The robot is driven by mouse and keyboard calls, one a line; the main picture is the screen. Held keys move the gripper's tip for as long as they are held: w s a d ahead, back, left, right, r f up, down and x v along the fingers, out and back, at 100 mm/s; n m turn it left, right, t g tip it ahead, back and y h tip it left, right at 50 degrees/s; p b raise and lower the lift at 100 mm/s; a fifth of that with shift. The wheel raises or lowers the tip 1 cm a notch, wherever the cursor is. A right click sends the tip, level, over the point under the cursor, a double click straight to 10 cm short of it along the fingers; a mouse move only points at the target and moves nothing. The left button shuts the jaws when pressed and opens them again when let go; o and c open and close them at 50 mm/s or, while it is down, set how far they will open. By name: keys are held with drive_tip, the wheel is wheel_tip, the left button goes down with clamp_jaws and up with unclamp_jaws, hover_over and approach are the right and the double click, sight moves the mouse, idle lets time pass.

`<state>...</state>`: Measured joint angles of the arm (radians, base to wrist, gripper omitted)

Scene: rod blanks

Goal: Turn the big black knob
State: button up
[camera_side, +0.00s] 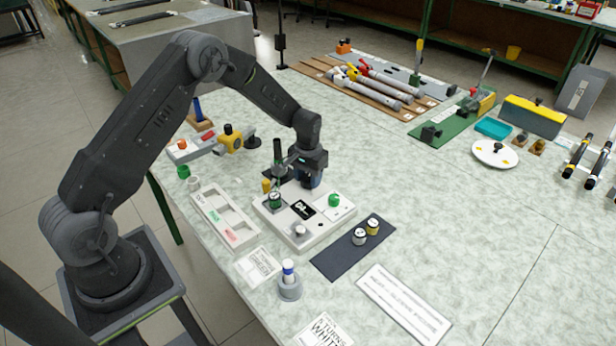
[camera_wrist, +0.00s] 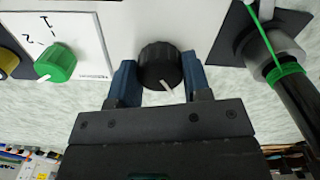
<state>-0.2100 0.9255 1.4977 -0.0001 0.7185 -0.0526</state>
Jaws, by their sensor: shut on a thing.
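The big black knob (camera_wrist: 160,66) stands on a white panel in the wrist view. Its white pointer line faces down and slightly right in that picture, towards my gripper's body. My gripper (camera_wrist: 159,80) has one blue finger on each side of the knob and is shut on it. In the side view my gripper (camera_side: 312,178) is low at the back of the white panel box (camera_side: 270,215), and the black knob is hidden there.
A green knob (camera_wrist: 55,63) sits on a plate marked 1 and 2. A black rod with a green band (camera_wrist: 285,72) stands close on the other side. A white divided tray (camera_side: 222,218) and a dark mat with two jars (camera_side: 338,262) flank the box.

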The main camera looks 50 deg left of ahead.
sight(308, 178)
drive_tip(key=o, duration=0.9)
drive_tip(key=shift+r, duration=6.9)
